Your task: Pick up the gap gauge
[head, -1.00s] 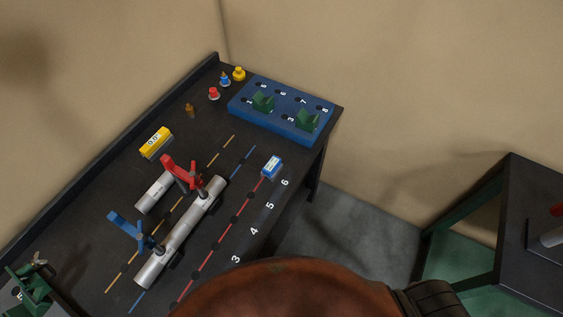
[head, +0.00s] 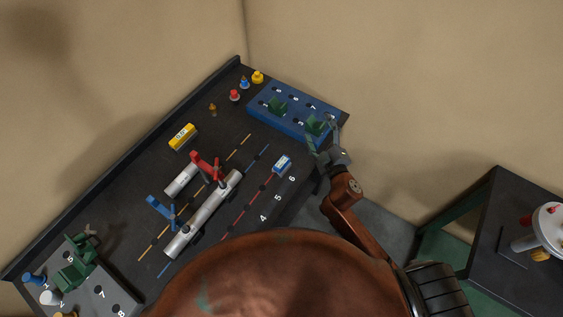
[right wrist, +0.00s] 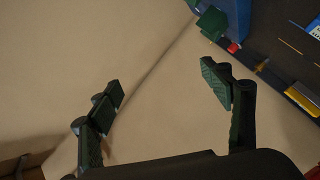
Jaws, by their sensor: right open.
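I cannot tell for certain which piece is the gap gauge. A yellow block with a white label (head: 182,137) lies on the dark bench left of the blue rack; it also shows at the right edge of the right wrist view (right wrist: 301,101). A small blue block with a white label (head: 282,164) lies near the bench's right edge, at the end of a red line. My right gripper (head: 322,132) is open with nothing between its fingers, at the right corner of the blue rack, apart from both blocks. In the right wrist view its fingers (right wrist: 163,84) are spread wide.
Grey tubes with red and blue clamps (head: 205,215) lie mid-bench. A grey rack (head: 95,294) is at lower left. A second table (head: 488,235) stands right.

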